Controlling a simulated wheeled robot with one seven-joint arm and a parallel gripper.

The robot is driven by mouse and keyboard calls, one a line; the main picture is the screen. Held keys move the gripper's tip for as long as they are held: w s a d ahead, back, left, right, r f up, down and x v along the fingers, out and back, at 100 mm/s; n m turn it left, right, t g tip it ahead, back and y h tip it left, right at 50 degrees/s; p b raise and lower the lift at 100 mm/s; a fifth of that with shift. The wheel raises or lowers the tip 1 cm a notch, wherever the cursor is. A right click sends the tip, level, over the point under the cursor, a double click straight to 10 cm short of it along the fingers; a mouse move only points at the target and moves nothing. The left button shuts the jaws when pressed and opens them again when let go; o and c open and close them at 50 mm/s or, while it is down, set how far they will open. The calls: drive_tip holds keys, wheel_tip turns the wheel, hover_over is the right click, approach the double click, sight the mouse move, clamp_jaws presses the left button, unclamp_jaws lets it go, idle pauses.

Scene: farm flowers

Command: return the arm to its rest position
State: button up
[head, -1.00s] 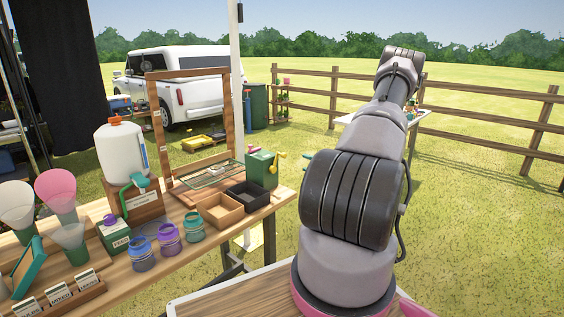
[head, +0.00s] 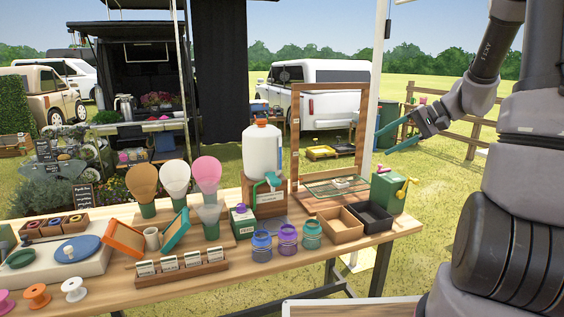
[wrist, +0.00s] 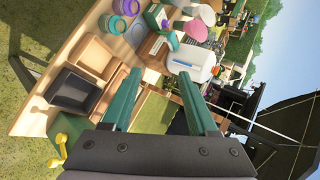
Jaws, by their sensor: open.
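My gripper (head: 408,132) is in the air at the right of the head view, above and beyond the right end of the wooden table (head: 400,238). Its two green fingers are spread apart with nothing between them. My arm is folded at the right edge of the head view. In the wrist view my gripper (wrist: 155,95) also shows open and empty, with the tabletop tilted sideways behind it.
A wooden frame (head: 296,130), a white jug (head: 262,150), a tan tray (head: 338,226), a black tray (head: 367,217) and a green box (head: 388,190) stand on the table near my gripper. A white pole (head: 374,80) rises behind.

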drive_tip(key=s+a+r+t+h, duration=0.1)
drive_tip(key=s+r+h, duration=0.3)
drive_tip(key=s, duration=0.6)
drive_tip(key=s+a+r+t+h, duration=0.2)
drive_tip(key=s+a+r+h, duration=0.2)
drive_tip(key=s+r, duration=0.4)
drive_tip(key=shift+s+r, duration=0.35)
drive_tip(key=shift+s, duration=0.8)
